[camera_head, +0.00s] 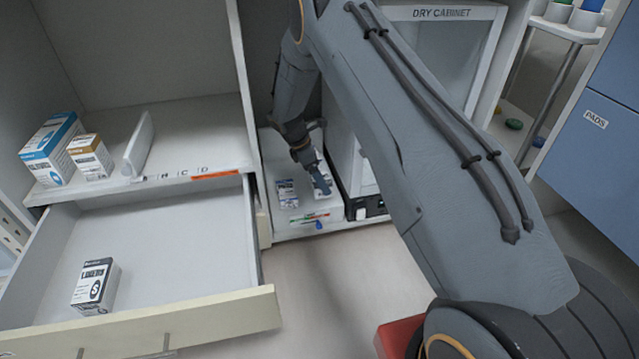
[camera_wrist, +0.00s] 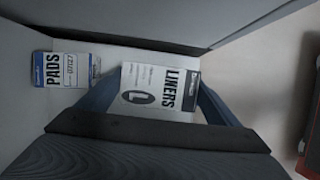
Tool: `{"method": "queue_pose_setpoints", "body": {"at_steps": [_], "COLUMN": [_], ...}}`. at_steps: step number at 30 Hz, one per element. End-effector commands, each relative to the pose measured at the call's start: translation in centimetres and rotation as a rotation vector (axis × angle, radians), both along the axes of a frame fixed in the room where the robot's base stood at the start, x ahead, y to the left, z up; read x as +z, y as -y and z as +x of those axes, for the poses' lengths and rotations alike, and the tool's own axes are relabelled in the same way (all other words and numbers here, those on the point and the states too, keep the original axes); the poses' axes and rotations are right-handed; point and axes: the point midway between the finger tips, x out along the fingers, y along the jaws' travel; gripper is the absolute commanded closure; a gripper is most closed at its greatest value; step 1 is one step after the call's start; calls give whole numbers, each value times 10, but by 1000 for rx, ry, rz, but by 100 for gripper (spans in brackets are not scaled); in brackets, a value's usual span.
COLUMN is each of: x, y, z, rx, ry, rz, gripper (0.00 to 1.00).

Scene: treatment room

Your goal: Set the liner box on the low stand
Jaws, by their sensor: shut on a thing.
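My gripper (camera_wrist: 155,100) is shut on a white liner box (camera_wrist: 160,85) marked LINERS with a dark L disc; a finger shows on each side of it. In the head view my gripper (camera_head: 320,185) is down in the low bay, and the white liner box (camera_head: 321,165) is partly hidden by it. I cannot tell whether the box touches the shelf. Another liner box (camera_head: 95,287), marked with an S, stands in the open drawer (camera_head: 190,235). I cannot tell for sure which thing is the low stand; a red block (camera_head: 400,338) is partly hidden by my arm.
A PADS box (camera_head: 287,193) stands left of the held box on the low white shelf (camera_head: 285,228); it also shows in the wrist view (camera_wrist: 62,70). The dry cabinet (camera_head: 440,50) is close on the right. Boxes (camera_head: 52,148) and a divider (camera_head: 138,145) sit on the upper left shelf.

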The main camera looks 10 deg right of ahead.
Motion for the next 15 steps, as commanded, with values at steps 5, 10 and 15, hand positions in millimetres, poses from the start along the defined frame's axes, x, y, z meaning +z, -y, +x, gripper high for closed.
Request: {"method": "queue_pose_setpoints", "body": {"at_steps": [5, 10, 15], "x": [-19, -17, -21], "y": [0, 0, 0], "z": [1, 1, 0], "rx": [-1, -1, -1], "ry": [1, 2, 1], "rz": [0, 0, 0], "gripper": [42, 42, 42]}}
